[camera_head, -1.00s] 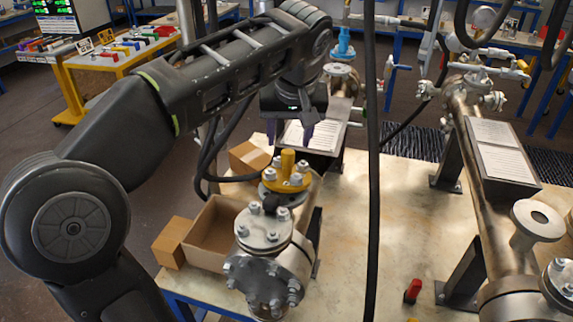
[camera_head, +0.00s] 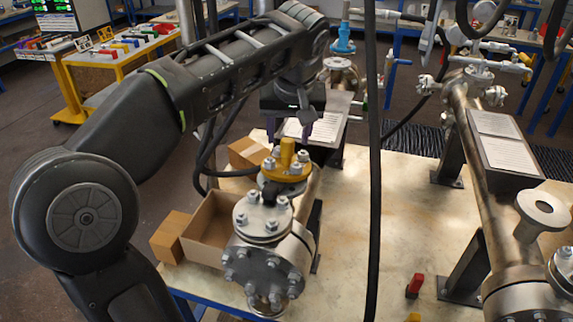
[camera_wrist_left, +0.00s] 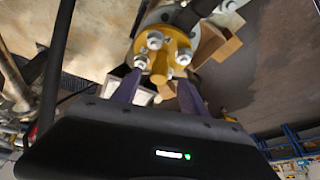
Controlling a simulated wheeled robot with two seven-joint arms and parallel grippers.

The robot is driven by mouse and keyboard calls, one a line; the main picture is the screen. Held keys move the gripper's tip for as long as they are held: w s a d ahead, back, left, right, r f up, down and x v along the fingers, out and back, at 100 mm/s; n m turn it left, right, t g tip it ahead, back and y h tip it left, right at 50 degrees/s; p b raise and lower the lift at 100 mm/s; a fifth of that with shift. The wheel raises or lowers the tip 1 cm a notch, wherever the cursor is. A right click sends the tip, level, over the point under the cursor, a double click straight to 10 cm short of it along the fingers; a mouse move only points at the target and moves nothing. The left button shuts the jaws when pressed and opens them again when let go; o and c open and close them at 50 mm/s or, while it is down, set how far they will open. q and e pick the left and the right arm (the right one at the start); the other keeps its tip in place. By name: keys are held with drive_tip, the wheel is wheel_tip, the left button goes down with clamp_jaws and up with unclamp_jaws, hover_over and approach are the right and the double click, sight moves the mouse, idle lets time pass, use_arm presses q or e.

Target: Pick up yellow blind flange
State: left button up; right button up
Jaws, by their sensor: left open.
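The yellow blind flange (camera_head: 286,168) sits bolted-looking on top of a vessel's nozzle, with several silver bolts around its rim and a yellow post standing up from its middle. It also shows in the left wrist view (camera_wrist_left: 165,52), beyond the fingertips. My left gripper (camera_head: 290,132) hangs open just above and behind the flange, its purple fingers apart. In the left wrist view my left gripper (camera_wrist_left: 157,84) has one finger on each side of the flange's near edge; I cannot tell if they touch it. My right gripper is not in view.
The silver flanged vessel (camera_head: 265,258) stands in front of the yellow flange. An open cardboard box (camera_head: 208,232) is left of it. A black cable (camera_head: 374,200) hangs down the middle. A long pipe vessel (camera_head: 478,180) stands right. Bare table (camera_head: 410,225) lies between.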

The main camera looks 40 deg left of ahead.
sight(288, 141)
use_arm(q)
drive_tip(key=x, duration=0.4)
drive_tip(key=shift+f+p, duration=0.1)
drive_tip(key=shift+p, duration=0.25)
clamp_jaws()
idle(0.5)
drive_tip(key=shift+w, duration=0.1)
